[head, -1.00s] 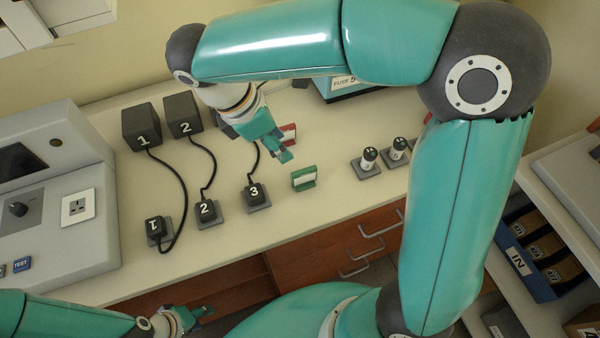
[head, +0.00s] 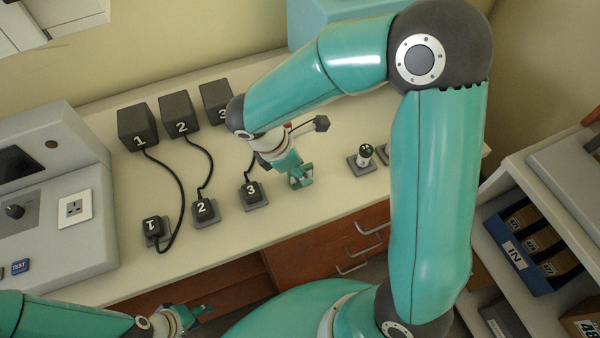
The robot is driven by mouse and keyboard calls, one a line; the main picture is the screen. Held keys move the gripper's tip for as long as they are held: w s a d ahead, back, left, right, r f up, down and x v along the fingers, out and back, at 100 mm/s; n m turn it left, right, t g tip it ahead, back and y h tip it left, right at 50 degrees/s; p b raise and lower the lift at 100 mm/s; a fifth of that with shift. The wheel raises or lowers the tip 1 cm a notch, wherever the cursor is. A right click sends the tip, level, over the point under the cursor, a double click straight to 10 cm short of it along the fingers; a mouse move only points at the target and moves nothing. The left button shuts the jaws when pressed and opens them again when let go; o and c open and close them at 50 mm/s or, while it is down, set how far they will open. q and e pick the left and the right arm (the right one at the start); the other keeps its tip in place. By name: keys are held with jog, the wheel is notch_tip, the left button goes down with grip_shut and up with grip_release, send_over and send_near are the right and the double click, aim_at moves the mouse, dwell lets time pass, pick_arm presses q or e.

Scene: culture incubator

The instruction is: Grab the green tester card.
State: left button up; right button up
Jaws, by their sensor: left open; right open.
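The green tester card (head: 307,170) stands on the cream bench, right of the plug marked 3. My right gripper (head: 296,176) is open at the card, and its fingers overlap the card's left part in the picture. I cannot tell whether the fingers touch it. A small piece of a red card (head: 288,126) shows behind my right wrist; the rest is hidden. My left gripper (head: 202,312) is open and empty low in the view, in front of the bench.
Black adapters 1 (head: 137,125), 2 (head: 179,112) and 3 (head: 215,101) stand at the back, with cables to numbered plugs. A fuse holder (head: 363,156) sits right of the card. A grey tester panel (head: 50,200) is at left. A blue IN bin (head: 520,250) is at right.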

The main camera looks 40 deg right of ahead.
jog(key=shift+d+f, duration=0.1)
jog(key=shift+f, duration=0.2)
grip_shut()
jog(key=shift+r, duration=0.1)
